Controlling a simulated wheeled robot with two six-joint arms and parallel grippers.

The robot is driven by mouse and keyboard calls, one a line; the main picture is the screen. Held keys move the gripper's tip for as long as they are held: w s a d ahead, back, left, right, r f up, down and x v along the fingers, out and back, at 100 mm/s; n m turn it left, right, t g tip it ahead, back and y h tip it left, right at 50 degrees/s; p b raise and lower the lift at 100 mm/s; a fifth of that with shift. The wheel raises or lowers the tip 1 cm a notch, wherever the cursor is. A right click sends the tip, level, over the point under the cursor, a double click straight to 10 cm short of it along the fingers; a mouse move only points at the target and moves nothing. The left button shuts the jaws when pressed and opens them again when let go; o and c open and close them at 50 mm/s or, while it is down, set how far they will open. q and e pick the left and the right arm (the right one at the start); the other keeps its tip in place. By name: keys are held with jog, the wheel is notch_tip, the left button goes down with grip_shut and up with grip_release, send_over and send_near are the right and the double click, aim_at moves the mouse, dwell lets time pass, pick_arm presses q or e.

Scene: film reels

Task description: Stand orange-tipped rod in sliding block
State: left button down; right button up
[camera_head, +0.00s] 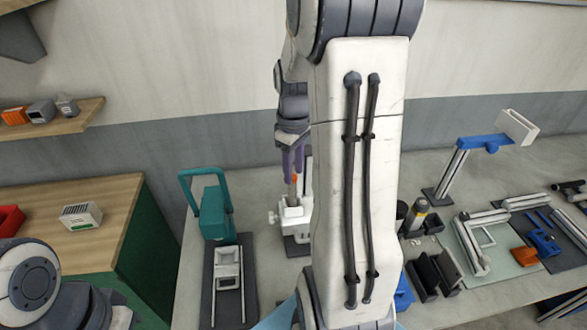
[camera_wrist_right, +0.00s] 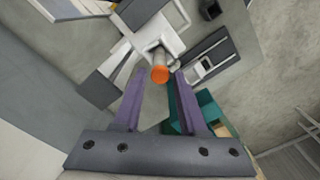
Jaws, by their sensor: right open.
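The orange-tipped rod (camera_head: 294,179) stands upright in a white clamp-like holder (camera_head: 293,214) with a side knob. In the right wrist view, the rod's orange end (camera_wrist_right: 160,75) faces the camera between my right gripper's purple fingers (camera_wrist_right: 160,88). My right gripper (camera_head: 292,170) is open, pointing down around the rod's top, with gaps on both sides of the tip. A white block-like frame (camera_head: 228,267) sits on a dark rail plate to the left; I cannot tell whether it is the sliding block. My left gripper is not in view.
A teal handled device (camera_head: 215,214) stands behind the rail plate. My right arm hides the middle of the bench. A wooden-topped cabinet (camera_head: 110,246) is at left.

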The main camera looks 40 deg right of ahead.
jog(key=shift+r+p, duration=2.65)
jog(key=shift+r, duration=0.7)
jog(key=s+a+f+n+b, duration=0.15)
jog(key=a+f+b, duration=0.4)
jog(key=a, duration=0.55)
jog(key=s+a+f+n+b, duration=0.15)
jog(key=a+f+b, duration=0.35)
jog(key=a, duration=0.5)
jog(key=s+a+f+b, duration=0.3)
jog(key=s+a+b, duration=0.1)
jog(key=s+a, duration=0.1)
jog(key=s+a+f+n+y+b, duration=0.1)
jog(key=s+a+f+b, duration=0.3)
jog(key=s, duration=0.4)
jog(key=shift+a+f+b, duration=0.3)
jog(key=shift+a+b, duration=0.25)
jog(key=shift+a, duration=0.05)
